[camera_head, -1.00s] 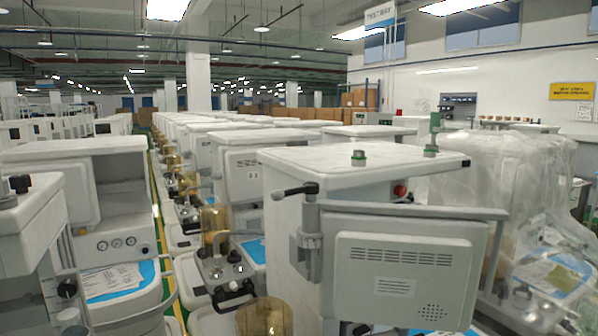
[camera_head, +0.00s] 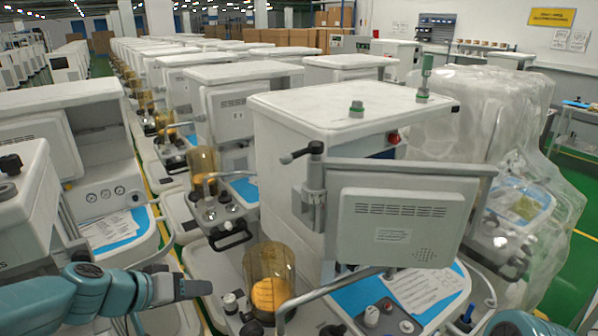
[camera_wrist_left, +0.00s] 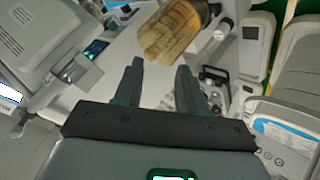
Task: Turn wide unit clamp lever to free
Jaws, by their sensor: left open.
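The clamp lever (camera_head: 300,153), a short dark handle with a rounded knob, sticks out to the left from the top of the grey clamp (camera_head: 313,188). The clamp sits on the front left edge of the white wide unit (camera_head: 285,135) and carries the arm of a grey monitor panel (camera_head: 392,229). My left gripper (camera_head: 195,289) is low at the left, well apart from the lever. In the left wrist view the gripper (camera_wrist_left: 160,78) is open with nothing between its fingers. The panel's back also shows there (camera_wrist_left: 40,38). My right gripper is out of view.
An amber canister (camera_head: 269,280) stands below the clamp, between my left gripper and the unit; it also shows in the left wrist view (camera_wrist_left: 172,30). A curved metal rail (camera_head: 330,287) runs beside it. A plastic-wrapped cart (camera_head: 480,130) stands at the right.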

